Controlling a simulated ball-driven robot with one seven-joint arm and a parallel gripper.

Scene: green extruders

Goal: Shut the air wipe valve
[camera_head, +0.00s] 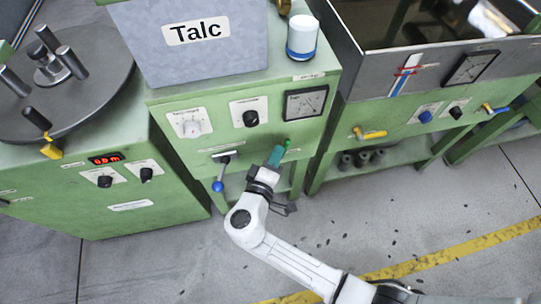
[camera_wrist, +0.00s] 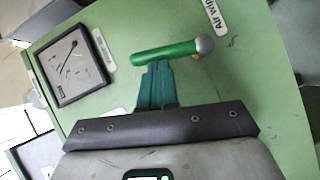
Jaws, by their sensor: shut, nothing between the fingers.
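The air wipe valve has a green lever handle (camera_wrist: 165,53) with a silver-grey knob at its right end, on the green panel in the wrist view. Its label, partly cut off, reads "Air wip". In the head view only a small part of the green handle (camera_head: 286,144) shows beyond my fingers. My gripper (camera_head: 276,156) is shut and empty. Its teal fingers (camera_wrist: 154,76) point at the handle's middle and left part, right up against it in the picture. I cannot tell whether they touch it.
A dial gauge (camera_wrist: 70,62) sits left of the valve in the wrist view. In the head view, a blue-tipped lever (camera_head: 218,186) sticks out left of my gripper. A yellow-handled valve (camera_head: 370,133) is on the right machine. Grey floor (camera_head: 400,205) lies open in front.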

